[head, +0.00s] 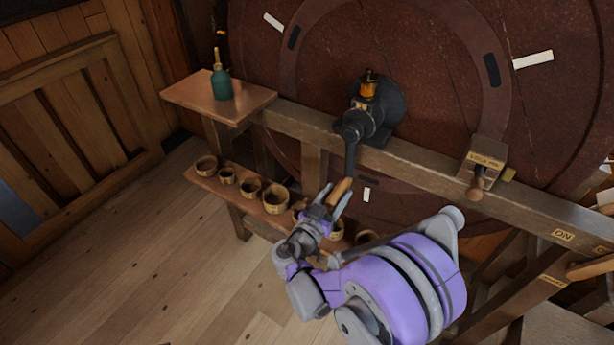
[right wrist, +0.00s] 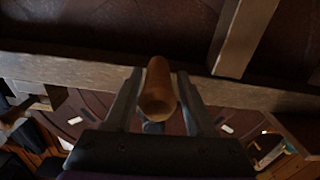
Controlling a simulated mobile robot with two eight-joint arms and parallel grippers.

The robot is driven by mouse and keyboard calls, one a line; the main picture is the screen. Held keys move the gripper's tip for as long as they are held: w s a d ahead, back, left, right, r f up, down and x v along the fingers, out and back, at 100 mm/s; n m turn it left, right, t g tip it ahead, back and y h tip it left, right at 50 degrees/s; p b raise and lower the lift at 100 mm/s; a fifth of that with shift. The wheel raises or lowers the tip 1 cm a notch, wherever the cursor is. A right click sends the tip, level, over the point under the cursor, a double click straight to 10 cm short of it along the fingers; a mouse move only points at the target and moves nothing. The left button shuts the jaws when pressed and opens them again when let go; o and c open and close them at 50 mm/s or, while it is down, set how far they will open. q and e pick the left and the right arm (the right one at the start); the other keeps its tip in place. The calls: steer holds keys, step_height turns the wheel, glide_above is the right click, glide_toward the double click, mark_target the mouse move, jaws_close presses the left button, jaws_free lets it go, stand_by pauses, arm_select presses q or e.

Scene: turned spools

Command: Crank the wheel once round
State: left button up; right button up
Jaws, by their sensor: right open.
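The large reddish-brown wheel (head: 415,50) stands behind a wooden beam. Its dark crank arm (head: 350,158) hangs down from the black hub (head: 378,108) and ends in a wooden handle (head: 342,188). My right gripper (head: 336,195) is open at the handle, with a finger on either side of it. In the right wrist view the handle (right wrist: 157,92) shows end-on between the two spread fingers, with a visible gap on each side. My left gripper is not in view.
A block labelled "LOCK PIN" (head: 483,160) with a wooden knob sits on the beam (head: 430,172) to the right. A green bottle (head: 221,82) stands on a small shelf (head: 190,95) at left. Several small bowls line a lower shelf. The floor at left is clear.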

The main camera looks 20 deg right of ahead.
steer(key=w+a+r+m+p, duration=0.2)
steer(key=w+a+m, duration=0.4)
steer(key=w+m, duration=0.1)
steer(key=shift+r, duration=0.15)
stand_by(0.4)
steer(key=shift+s+d, duration=0.1)
steer(key=shift+s, duration=0.05)
stand_by(0.4)
steer(key=v, duration=1.1)
steer(key=shift+b, duration=0.45)
